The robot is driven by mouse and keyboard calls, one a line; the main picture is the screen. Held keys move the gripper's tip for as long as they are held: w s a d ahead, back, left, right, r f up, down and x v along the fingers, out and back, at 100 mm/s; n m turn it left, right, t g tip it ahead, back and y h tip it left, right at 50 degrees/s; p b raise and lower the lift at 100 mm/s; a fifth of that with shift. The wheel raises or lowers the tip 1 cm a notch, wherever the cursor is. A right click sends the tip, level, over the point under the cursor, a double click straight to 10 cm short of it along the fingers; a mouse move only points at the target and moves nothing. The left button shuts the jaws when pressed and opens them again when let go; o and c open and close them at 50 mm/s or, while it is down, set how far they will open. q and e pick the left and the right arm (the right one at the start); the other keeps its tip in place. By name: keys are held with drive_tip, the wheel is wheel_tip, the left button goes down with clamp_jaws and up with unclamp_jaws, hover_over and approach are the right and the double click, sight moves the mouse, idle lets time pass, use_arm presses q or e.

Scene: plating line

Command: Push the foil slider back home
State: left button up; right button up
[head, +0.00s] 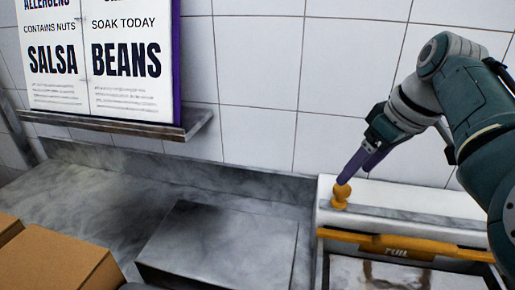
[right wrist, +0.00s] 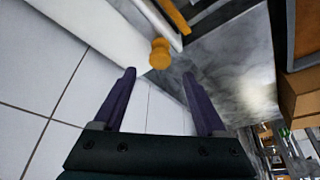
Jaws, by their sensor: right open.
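The foil slider is an orange knob (head: 341,193) at the left end of the white foil dispenser (head: 420,200). An orange bar (head: 365,240) with a foil label runs along the dispenser's front. My right gripper (head: 354,172) reaches in from the right, with its purple fingers pointing down at the knob. In the right wrist view the fingers of this gripper (right wrist: 159,76) are spread and empty. The knob (right wrist: 160,54) shows just beyond and between the fingertips there. I cannot tell whether a finger touches it. My left gripper is not in view.
A dark grey slab (head: 220,240) lies on the marbled counter (head: 85,185) left of the dispenser. Cardboard boxes (head: 60,255) stand at the lower left. The tiled wall closes the back.

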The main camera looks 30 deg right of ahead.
sight(343, 187)
drive_tip(key=shift+b+x, duration=0.5)
drive_tip(key=shift+x, duration=2.25)
clamp_jaws()
